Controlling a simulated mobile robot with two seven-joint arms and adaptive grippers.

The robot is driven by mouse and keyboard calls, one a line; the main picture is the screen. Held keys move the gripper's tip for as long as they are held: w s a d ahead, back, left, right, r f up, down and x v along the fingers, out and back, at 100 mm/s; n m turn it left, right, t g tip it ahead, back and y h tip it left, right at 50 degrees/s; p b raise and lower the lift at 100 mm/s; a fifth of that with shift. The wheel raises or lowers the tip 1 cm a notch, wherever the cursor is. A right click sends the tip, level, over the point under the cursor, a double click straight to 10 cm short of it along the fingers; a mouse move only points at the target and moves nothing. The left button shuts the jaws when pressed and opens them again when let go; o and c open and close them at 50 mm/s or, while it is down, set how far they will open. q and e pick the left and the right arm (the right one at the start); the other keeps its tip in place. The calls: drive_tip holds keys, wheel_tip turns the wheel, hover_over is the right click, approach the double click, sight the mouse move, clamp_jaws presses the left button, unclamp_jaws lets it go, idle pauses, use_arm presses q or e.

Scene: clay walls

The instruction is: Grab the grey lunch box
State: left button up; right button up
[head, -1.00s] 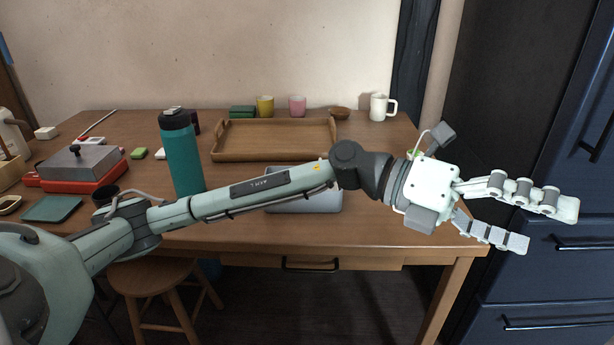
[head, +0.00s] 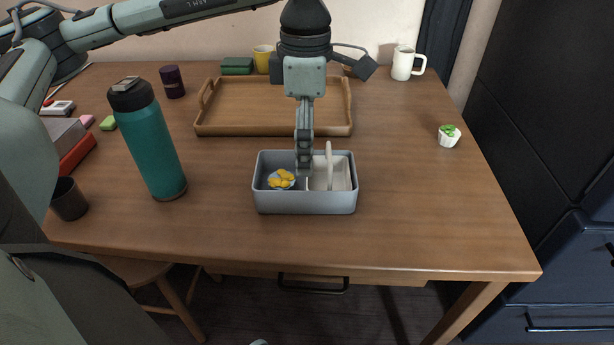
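The grey lunch box (head: 305,203) stands open on the wooden table, close to its front edge. Yellow pieces (head: 281,180) lie in its left part. A pale section fills the right part, with a thin white upright piece (head: 328,165) whose nature I cannot make out. My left gripper (head: 305,168) points down over the middle of the box, its fingertips at or just inside the opening. The fingers show nearly edge-on, one largely hiding the other, so their gap is unclear. No grip on the box wall shows. My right gripper is not seen.
A teal bottle (head: 153,147) stands left of the box. A wooden tray (head: 228,130) lies behind it. The table right of the box is clear.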

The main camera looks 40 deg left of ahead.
sight(299, 201)
use_arm(q)
drive_tip(key=f, duration=0.6)
drive_tip(key=shift+s+d+f+p, duration=0.1)
drive_tip(key=shift+d+f+p, duration=0.1)
drive_tip(key=shift+d+p, duration=0.1)
drive_tip(key=shift+f, duration=0.2)
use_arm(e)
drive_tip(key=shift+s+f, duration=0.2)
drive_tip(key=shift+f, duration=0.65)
use_arm(q)
drive_tip(key=c, duration=0.9)
drive_tip(key=shift+c, duration=0.3)
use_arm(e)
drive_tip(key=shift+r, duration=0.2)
use_arm(q)
drive_tip(key=shift+r, duration=0.1)
